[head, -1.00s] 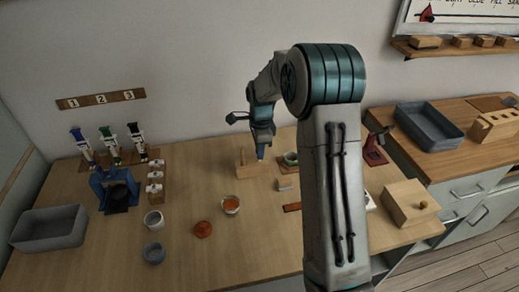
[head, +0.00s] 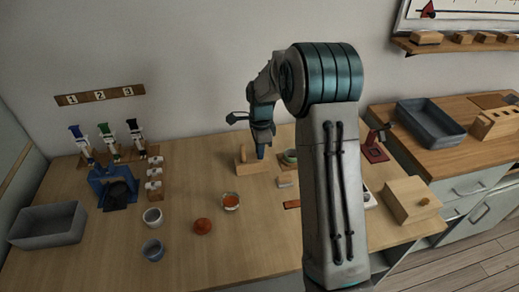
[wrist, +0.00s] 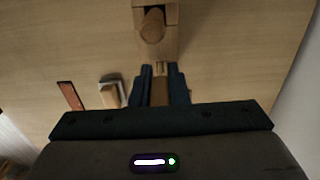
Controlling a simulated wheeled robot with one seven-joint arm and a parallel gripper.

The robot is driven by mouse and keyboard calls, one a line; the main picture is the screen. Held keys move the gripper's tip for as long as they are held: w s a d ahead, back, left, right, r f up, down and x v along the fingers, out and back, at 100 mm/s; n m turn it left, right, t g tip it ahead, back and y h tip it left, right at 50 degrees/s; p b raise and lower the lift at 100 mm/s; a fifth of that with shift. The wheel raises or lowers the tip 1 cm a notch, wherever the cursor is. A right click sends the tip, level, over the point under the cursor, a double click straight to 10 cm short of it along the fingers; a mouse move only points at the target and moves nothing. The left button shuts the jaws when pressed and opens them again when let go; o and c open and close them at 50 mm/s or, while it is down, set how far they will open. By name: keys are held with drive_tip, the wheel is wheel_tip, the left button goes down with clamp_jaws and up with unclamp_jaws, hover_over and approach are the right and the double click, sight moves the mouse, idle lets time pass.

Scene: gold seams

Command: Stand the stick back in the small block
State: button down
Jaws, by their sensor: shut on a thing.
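The small wooden block (head: 248,170) lies on the bench near the wall in the head view. A round wooden post (wrist: 152,27) stands up at one end of it in the wrist view. My gripper (head: 261,152) points down over the block's other end, right of the post. In the wrist view my gripper (wrist: 160,72) is shut on a narrow wooden piece, apparently the stick (wrist: 160,92). Its lower end is hard to make out, and I cannot tell whether it touches the block.
A small pale block (head: 284,181), a glass of orange stuff (head: 231,202) and a red-brown lump (head: 202,227) are nearby. My arm hides part of the right side.

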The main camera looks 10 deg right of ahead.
drive_tip(key=shift+f, duration=0.25)
idle(0.4)
drive_tip(key=c, duration=1.3)
unclamp_jaws()
drive_tip(key=shift+r, duration=0.15)
drive_tip(key=shift+r+p, duration=1.55)
drive_tip(key=shift+r, duration=0.85)
drive_tip(key=r, duration=1.3)
drive_tip(key=shift+d+r+b, duration=0.2)
drive_tip(key=shift+r+b, duration=0.15)
drive_tip(key=shift+r, duration=0.05)
